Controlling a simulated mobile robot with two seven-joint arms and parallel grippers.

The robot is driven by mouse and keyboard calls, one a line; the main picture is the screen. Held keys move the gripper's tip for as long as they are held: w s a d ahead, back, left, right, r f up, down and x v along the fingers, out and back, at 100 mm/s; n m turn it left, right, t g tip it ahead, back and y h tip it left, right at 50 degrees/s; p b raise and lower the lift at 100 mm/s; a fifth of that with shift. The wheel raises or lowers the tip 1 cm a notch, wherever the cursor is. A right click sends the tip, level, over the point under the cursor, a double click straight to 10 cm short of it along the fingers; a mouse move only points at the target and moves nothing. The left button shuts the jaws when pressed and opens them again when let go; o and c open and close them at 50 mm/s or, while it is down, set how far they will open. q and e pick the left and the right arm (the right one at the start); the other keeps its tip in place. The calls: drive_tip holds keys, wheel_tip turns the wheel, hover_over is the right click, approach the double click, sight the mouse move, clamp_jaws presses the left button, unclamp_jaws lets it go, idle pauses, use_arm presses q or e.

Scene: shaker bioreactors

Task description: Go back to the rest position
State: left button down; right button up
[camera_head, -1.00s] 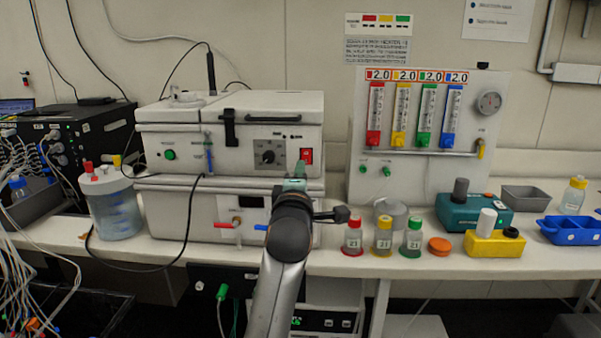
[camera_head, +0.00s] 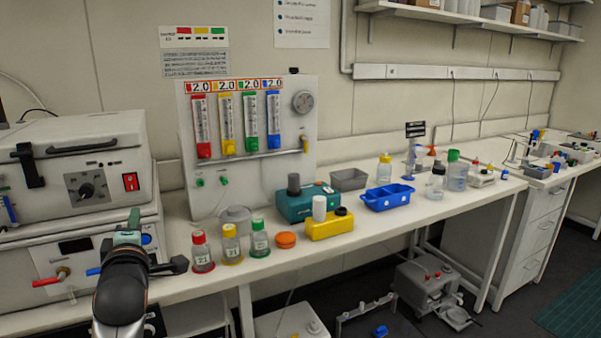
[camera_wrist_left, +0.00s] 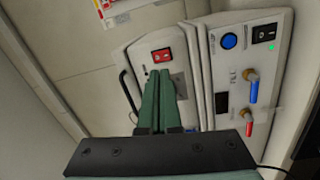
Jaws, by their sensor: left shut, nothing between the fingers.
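My left gripper (camera_head: 128,238) is at the lower left of the head view, in front of the white shaker unit (camera_head: 75,190). In the left wrist view its green fingers (camera_wrist_left: 158,100) are closed together with nothing between them. They point toward the unit's front, with its red switch (camera_wrist_left: 161,56), blue button and red and blue taps (camera_wrist_left: 252,88). My right gripper is not in view.
Bottles with red (camera_head: 203,252), yellow (camera_head: 231,244) and green caps (camera_head: 259,238) stand on the bench just right of my arm. Behind them is a flowmeter panel (camera_head: 235,175). A teal device (camera_head: 303,206), yellow device (camera_head: 330,226) and blue tray (camera_head: 387,198) stand further right.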

use_arm(q)
drive_tip(key=s+d+f+m+g+h, duration=0.1)
drive_tip(key=s+d+f+m+h, duration=0.25)
drive_tip(key=f, duration=0.55)
drive_tip(key=s+d+f+m+g+h, duration=0.1)
drive_tip(key=s+d+f+m, duration=0.1)
drive_tip(key=d+f+m, duration=0.5)
drive_tip(key=s+f+m+g+h, duration=0.1)
drive_tip(key=s+f+m+h, duration=0.2)
drive_tip(key=f, duration=0.9)
drive_tip(key=s+d+f+m+g+h, duration=0.1)
drive_tip(key=s+d+f+m, duration=0.2)
drive_tip(key=s+f, duration=0.2)
drive_tip(key=s+d+f+m+g+h+p, duration=0.1)
drive_tip(key=s+d+f+m+g, duration=0.1)
drive_tip(key=s+f, duration=0.3)
drive_tip(key=s+d+f+m+g+h, duration=0.1)
drive_tip(key=s+d+f+m, duration=0.2)
drive_tip(key=s, duration=0.8)
wheel_tip(320, 180, down, 3)
drive_tip(key=shift+s+d+r+m, duration=0.2)
drive_tip(key=shift+s+d+m, duration=0.1)
drive_tip(key=shift+m, duration=0.55)
